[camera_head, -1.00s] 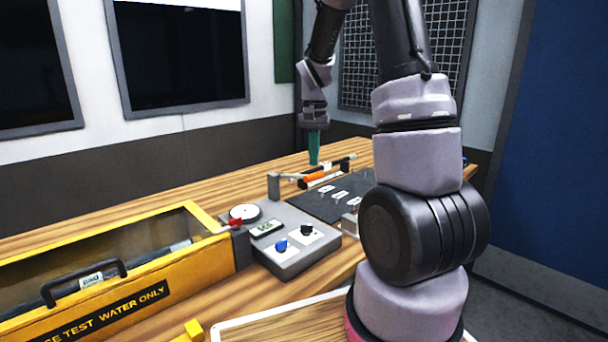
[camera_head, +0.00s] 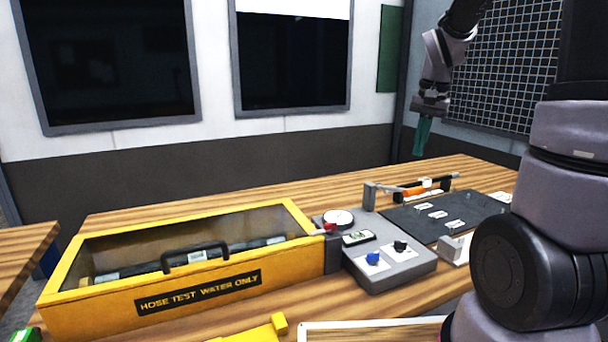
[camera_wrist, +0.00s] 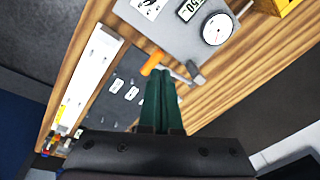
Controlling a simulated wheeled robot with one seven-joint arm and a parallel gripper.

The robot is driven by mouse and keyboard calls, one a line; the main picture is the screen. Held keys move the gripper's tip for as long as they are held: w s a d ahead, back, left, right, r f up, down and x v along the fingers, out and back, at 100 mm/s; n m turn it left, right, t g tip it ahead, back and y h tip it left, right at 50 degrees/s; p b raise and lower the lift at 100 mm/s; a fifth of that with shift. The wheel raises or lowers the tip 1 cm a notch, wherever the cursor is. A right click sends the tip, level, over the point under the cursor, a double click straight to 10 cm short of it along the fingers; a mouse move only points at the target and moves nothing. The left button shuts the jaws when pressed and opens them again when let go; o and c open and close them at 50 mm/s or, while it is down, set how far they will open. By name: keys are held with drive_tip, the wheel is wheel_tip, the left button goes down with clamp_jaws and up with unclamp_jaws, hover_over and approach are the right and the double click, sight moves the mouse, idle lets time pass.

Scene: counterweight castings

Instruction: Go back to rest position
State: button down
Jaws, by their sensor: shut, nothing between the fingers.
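My gripper (camera_head: 423,137) has green fingers and hangs above the far part of the wooden table, pointing down. In the wrist view the fingers (camera_wrist: 160,90) lie side by side, closed, with nothing between them. Below them an orange-handled tool (camera_head: 416,190) lies by the dark mat (camera_head: 440,226); it also shows in the wrist view (camera_wrist: 151,64). My gripper is apart from everything on the table.
A yellow box (camera_head: 85,300) marked "HOSE TEST WATER ONLY" stands left on the table. Beside it is a grey panel (camera_head: 405,270) with a gauge (camera_head: 338,218) and knobs. A white-rimmed tray (camera_head: 375,323) lies in front. A mesh panel (camera_head: 505,70) stands behind.

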drive_tip(key=s+a+r+n+t, duration=0.1)
drive_tip(key=s+a+r+t, duration=0.1)
drive_tip(key=s+r, duration=0.3)
drive_tip(key=s+a+r+n+t+y, duration=0.1)
drive_tip(key=s+a+r+t, duration=0.2)
drive_tip(key=s, duration=0.9)
wheel_tip(320, 180, up, 3)
drive_tip(key=shift+s+a+f+n, duration=0.2)
drive_tip(key=shift+s+a+n, duration=0.1)
drive_tip(key=shift+a, duration=0.1)
drive_tip(key=shift+w, duration=0.1)
idle(0.7)
